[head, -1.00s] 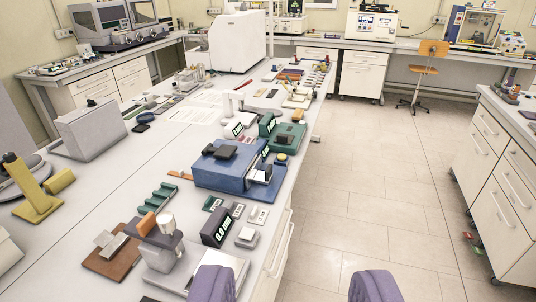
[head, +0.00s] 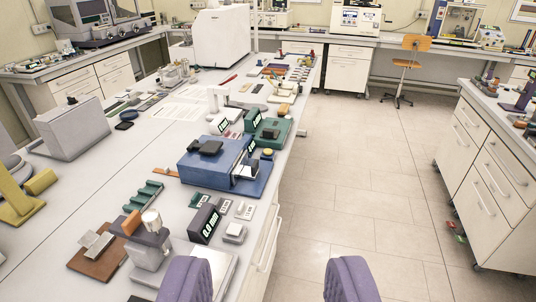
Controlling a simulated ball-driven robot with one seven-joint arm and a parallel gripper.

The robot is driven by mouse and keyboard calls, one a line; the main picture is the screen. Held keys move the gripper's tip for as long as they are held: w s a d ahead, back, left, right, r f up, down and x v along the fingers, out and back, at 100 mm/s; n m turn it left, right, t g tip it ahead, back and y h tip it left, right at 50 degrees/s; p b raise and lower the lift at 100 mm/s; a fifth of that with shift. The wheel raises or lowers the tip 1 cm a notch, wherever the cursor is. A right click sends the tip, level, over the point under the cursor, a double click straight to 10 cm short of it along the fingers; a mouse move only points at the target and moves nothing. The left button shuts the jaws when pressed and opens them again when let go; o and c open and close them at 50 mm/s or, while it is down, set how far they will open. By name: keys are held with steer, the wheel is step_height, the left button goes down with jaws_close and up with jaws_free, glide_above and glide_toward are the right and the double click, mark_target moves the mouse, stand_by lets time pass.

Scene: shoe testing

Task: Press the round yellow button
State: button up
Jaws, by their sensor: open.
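The round yellow button (head: 268,153) is small and sits at the right edge of the long bench, by the blue device (head: 207,159) and the green device (head: 271,132). I cannot tell which of the two it is fixed to. My gripper (head: 268,283) shows as two purple fingers at the bottom of the picture, wide apart with nothing between them. It is well on the near side of the button and apart from it. The fingers' lower parts are cut off by the frame.
A dark display block (head: 206,222), a small grey block (head: 234,232) and a grey instrument (head: 151,245) stand on the near bench between my gripper and the blue device. The floor (head: 360,200) right of the bench is clear up to a white drawer cabinet (head: 487,160).

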jaws_close()
stand_by(1.8)
